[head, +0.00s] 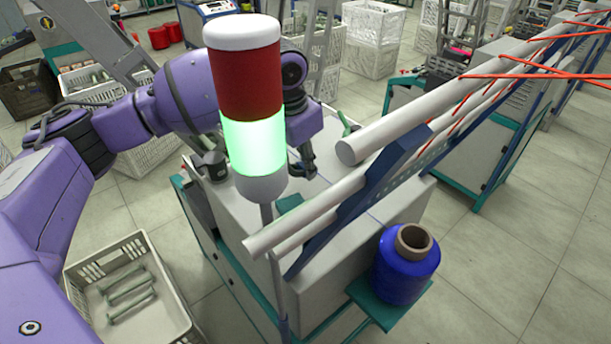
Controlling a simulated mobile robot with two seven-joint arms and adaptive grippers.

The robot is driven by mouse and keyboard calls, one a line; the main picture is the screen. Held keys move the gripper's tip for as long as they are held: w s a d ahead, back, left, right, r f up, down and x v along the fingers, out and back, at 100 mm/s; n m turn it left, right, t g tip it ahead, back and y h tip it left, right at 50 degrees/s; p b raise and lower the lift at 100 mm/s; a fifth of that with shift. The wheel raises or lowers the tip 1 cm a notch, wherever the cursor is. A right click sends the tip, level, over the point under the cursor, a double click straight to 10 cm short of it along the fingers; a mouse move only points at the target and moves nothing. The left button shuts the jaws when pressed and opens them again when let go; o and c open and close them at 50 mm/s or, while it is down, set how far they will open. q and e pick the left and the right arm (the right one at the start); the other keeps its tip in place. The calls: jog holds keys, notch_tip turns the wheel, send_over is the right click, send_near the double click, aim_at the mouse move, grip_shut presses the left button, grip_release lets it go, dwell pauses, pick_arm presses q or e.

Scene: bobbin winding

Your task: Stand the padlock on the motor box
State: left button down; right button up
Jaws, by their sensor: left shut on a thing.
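My left arm comes in from the left and passes behind the signal lamp. My left gripper (308,163) points down over the pale top of the motor box (318,190). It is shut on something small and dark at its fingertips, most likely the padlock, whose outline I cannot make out. I cannot tell whether it touches the box top. The lamp hides part of the arm and of the box top. My right gripper is not in view.
The signal lamp (250,110), red over lit green, stands in front. White rollers (305,215) run along the machine at right. A blue bobbin (405,270) stands on a green shelf. A crate with bolts (170,325) is at lower left. Floor at right is clear.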

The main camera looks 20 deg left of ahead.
aim_at(305, 177)
pick_arm(q)
jog(key=shift+d+f, duration=0.3)
notch_tip(305, 177, down, 3)
jog(key=shift+d+r, duration=0.1)
jog(key=shift+r, duration=0.05)
jog(key=shift+f, duration=0.3)
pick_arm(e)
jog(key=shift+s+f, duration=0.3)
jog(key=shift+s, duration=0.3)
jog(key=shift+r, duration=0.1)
pick_arm(q)
jog(key=c, duration=1.3)
grip_release()
jog(key=shift+f, duration=0.1)
jog(key=shift+o, duration=0.2)
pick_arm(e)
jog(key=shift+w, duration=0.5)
